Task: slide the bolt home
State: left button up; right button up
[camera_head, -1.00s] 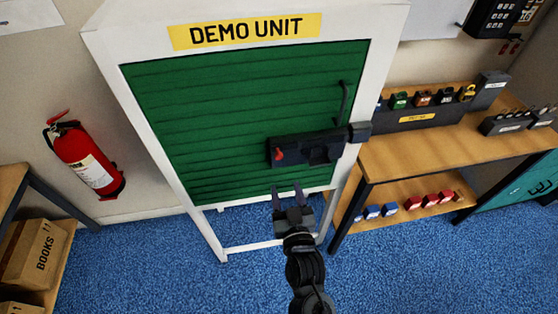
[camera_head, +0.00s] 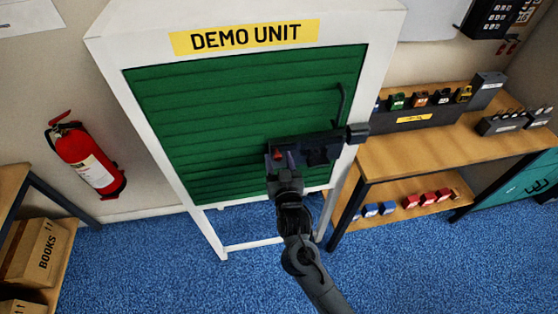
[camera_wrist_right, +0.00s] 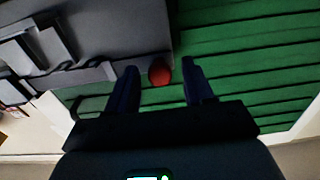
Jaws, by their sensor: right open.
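The bolt is a dark grey assembly (camera_head: 318,148) on the lower right of the green slatted door (camera_head: 240,105). Its red knob (camera_head: 277,155) is at the left end, and the keeper (camera_head: 357,133) is on the white frame at the right. My right gripper (camera_head: 281,161) is at the knob end of the bolt. In the right wrist view the red knob (camera_wrist_right: 160,72) lies between the open fingers (camera_wrist_right: 164,86), nearer the left finger, with a gap to the right one. I cannot tell whether the left finger touches it. My left gripper is not in view.
A wooden bench (camera_head: 430,145) with padlocks on a rack stands close on the right. A fire extinguisher (camera_head: 87,158) hangs on the wall at left. A shelf with a carton marked BOOKS (camera_head: 40,252) is at lower left. Blue carpet is clear in front.

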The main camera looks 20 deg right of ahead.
aim_at(291, 148)
grip_shut()
dwell(0.3)
jog(key=d, duration=0.3)
jog(key=d+p, duration=0.1)
jog(key=shift+s+d, duration=0.25)
jog(key=shift+s, duration=0.1)
